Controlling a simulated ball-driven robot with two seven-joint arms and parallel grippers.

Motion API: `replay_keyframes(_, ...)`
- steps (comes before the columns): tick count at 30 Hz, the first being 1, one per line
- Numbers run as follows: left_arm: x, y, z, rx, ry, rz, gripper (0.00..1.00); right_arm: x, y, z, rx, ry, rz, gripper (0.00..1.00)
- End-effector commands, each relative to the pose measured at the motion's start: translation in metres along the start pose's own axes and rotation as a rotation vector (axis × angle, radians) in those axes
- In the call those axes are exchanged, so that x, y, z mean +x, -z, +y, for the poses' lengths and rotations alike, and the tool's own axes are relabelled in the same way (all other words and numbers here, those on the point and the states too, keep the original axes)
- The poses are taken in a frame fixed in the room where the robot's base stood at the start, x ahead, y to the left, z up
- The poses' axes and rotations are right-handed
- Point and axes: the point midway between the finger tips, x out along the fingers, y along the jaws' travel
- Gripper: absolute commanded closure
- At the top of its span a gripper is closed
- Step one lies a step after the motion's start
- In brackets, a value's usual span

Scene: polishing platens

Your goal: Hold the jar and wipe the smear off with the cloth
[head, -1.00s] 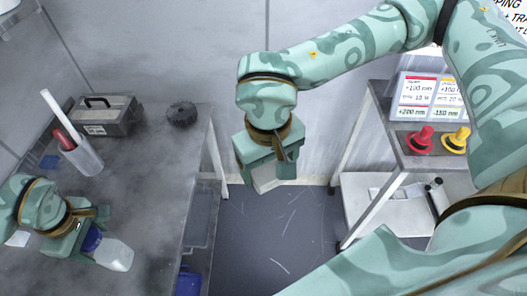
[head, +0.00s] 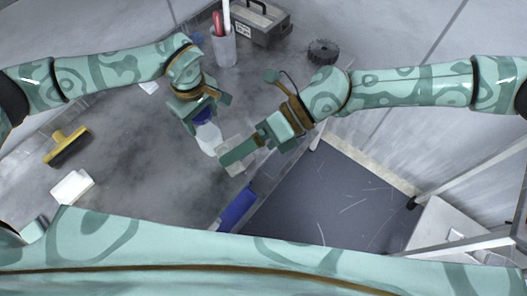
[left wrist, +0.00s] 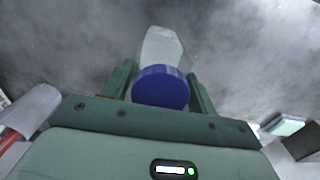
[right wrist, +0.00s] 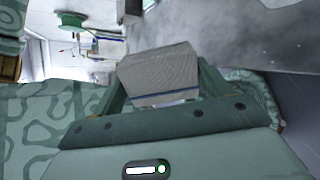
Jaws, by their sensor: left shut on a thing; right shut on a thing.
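The clear jar (head: 208,138) has a blue lid and is tilted over the edge side of the grey table. My left gripper (head: 203,112) is shut on it at the lid end. In the left wrist view the blue lid (left wrist: 161,87) sits between the fingers and the pale body (left wrist: 162,47) points away. My right gripper (head: 238,154) is shut on the pale grey cloth (head: 232,143), close beside the jar. I cannot tell if cloth and jar touch. The right wrist view shows the cloth (right wrist: 160,72) with a blue stripe. I see no smear on the jar.
A grey cup (head: 223,47) with red and white sticks, a toolbox (head: 262,22) and a dark knobbed disc (head: 323,50) stand at the back. A yellow brush (head: 67,146) and a white block (head: 72,187) lie left. A blue bin (head: 237,207) is below the table edge.

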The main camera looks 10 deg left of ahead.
Motion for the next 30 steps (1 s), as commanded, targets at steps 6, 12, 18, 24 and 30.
replay_keyframes(6,0.000,0.000,0.000,-0.001,0.001,0.000,0.70,0.018,-0.007,-0.036,0.181,0.065,-0.451,0.42)
replay_keyframes(12,0.000,0.000,0.000,-0.001,0.001,0.000,0.70,0.031,-0.004,-0.068,0.231,0.110,-0.702,0.41)
replay_keyframes(18,0.000,0.000,0.000,-0.001,0.001,0.000,0.70,0.049,0.013,-0.103,0.253,0.142,-0.902,0.41)
replay_keyframes(24,0.000,0.000,0.000,-0.001,0.001,0.000,0.70,0.070,0.041,-0.136,0.247,0.172,-1.061,0.41)
replay_keyframes(30,0.000,0.000,0.000,-0.001,0.001,0.000,0.70,0.079,0.048,-0.145,0.232,0.180,-1.108,0.41)
